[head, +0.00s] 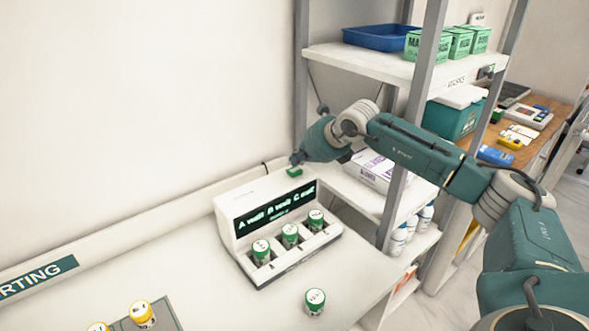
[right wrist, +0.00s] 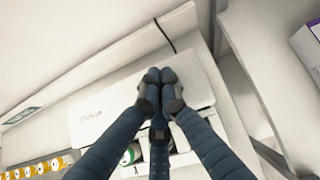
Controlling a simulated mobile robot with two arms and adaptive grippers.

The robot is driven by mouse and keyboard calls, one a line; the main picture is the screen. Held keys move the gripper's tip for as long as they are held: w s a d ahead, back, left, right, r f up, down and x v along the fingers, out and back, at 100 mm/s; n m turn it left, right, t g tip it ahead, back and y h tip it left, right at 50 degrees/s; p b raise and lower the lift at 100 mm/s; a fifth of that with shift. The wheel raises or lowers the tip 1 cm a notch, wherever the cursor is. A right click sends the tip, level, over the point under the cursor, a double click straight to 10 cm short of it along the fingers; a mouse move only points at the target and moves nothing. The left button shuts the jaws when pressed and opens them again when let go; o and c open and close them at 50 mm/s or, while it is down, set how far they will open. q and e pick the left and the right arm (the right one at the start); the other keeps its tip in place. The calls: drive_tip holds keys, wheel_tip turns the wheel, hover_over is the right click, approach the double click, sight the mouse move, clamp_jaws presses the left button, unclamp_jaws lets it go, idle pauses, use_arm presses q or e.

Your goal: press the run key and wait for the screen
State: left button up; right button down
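A white machine (head: 235,204) stands on the white table, with a dark screen (head: 276,208) of green letters that seem to read "A wait B wait C wait"; a smaller line below is unclear. Three green-capped vials (head: 289,235) stand in its front slots. A green key (head: 294,172) is on its top. My right gripper (head: 297,158) is just above or at this key; I cannot tell if it touches. In the right wrist view its fingertips (right wrist: 160,76) are together, with nothing between them, over the machine's top (right wrist: 98,112); the key is hidden there. My left gripper is not in view.
Another green-capped vial (head: 315,301) stands on the table before the machine. Yellow-capped vials (head: 141,314) are at the lower left, by a sign (head: 38,277). A metal shelf (head: 390,65) with boxes and bottles rises close to the right, behind my right arm.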

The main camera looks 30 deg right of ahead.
sight(298, 171)
drive_tip(key=shift+r, duration=0.1)
drive_tip(key=shift+r+p, duration=1.4)
drive_tip(key=shift+r, duration=1.05)
drive_tip(key=shift+f, duration=0.1)
